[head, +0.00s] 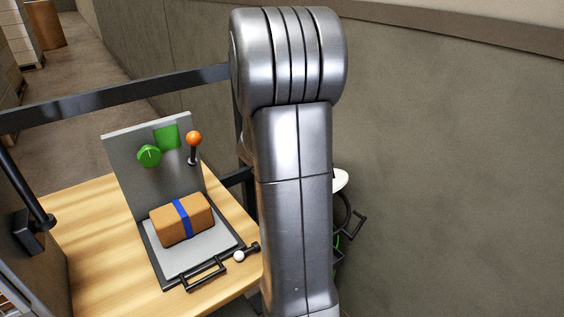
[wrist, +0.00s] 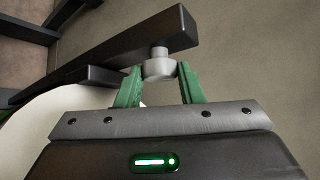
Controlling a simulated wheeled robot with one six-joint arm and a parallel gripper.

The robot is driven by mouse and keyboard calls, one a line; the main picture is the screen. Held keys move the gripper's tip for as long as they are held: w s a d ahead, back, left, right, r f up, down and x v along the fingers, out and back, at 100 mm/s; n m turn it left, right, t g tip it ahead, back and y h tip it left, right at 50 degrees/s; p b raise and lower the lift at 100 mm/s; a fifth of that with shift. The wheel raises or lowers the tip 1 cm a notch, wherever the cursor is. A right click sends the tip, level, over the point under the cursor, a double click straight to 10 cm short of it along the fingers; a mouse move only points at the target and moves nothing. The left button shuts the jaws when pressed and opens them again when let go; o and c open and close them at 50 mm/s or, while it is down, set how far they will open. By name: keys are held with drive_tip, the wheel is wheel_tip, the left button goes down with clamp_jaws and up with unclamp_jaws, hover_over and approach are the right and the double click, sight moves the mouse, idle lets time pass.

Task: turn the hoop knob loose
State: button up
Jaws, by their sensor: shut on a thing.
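The hoop knob (wrist: 160,68) is a small light-grey round knob under the end of a dark bar (wrist: 135,44) in the wrist view. A short grey stem joins it to the bar. My gripper (wrist: 161,73) has green fingers, one on each side of the knob, closed on it. In the head view my grey arm hides the knob and most of the gripper. How far the knob has been turned cannot be told.
A wooden table (head: 85,230) at the left holds a grey panel stand (head: 125,150) with a green knob (head: 149,156) and an orange-topped lever (head: 194,139). A brown block (head: 170,231) with a blue band lies on its base. A wall stands at the right.

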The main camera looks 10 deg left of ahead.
drive_tip(key=n+t+b, duration=0.1)
drive_tip(key=b, duration=0.2)
drive_tip(key=f+t+b, duration=0.1)
drive_tip(key=b, duration=0.1)
drive_tip(key=shift+s+a+n+h+b, duration=0.1)
drive_tip(key=shift+n+h+b, duration=0.3)
drive_tip(key=shift+r+n+t+b, duration=0.15)
drive_tip(key=shift+n+t+b, duration=0.2)
drive_tip(key=shift+b, duration=0.55)
drive_tip(key=shift+r, duration=0.1)
drive_tip(key=o, duration=1)
